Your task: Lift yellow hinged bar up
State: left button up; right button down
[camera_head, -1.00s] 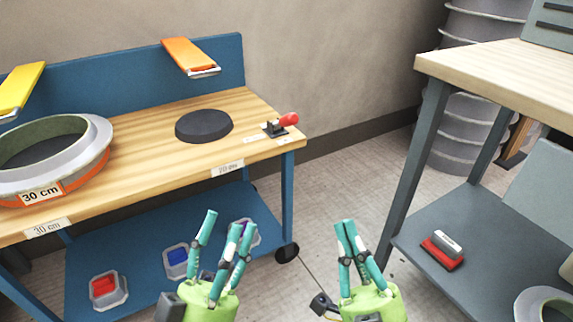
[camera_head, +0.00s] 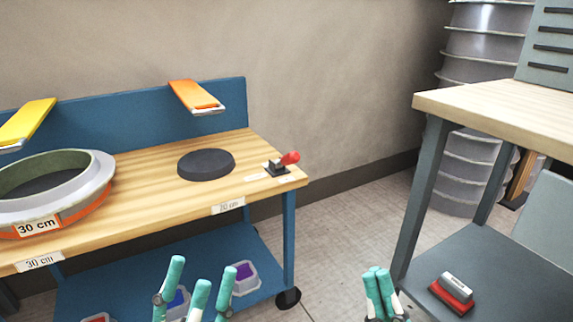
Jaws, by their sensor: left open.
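The yellow hinged bar (camera_head: 27,122) is at the far left of the head view, sticking out from the blue back panel above the table. Its left part is cut off by the frame edge. It hangs over the grey ring mould labelled 30 cm (camera_head: 95,185). My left gripper (camera_head: 205,275) is open and empty at the bottom of the view, in front of the blue table and well apart from the bar. My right gripper (camera_head: 376,272) is at the bottom right of centre, its fingers close together with nothing seen between them.
An orange bar (camera_head: 195,96) sticks out over a black disc (camera_head: 206,165). Coloured blocks in trays, including a purple one (camera_head: 243,276), lie on the lower shelf. A grey workbench (camera_head: 480,98) stands right; floor between is clear.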

aim_at(16, 134)
jog(key=u, duration=1.5)
jog(key=i+l+u, duration=0.1)
jog(key=u, duration=0.3)
jog(key=i+l+u, duration=0.1)
jog(key=u, duration=0.25)
jog(key=i+l+u, duration=0.1)
jog(key=u, duration=0.3)
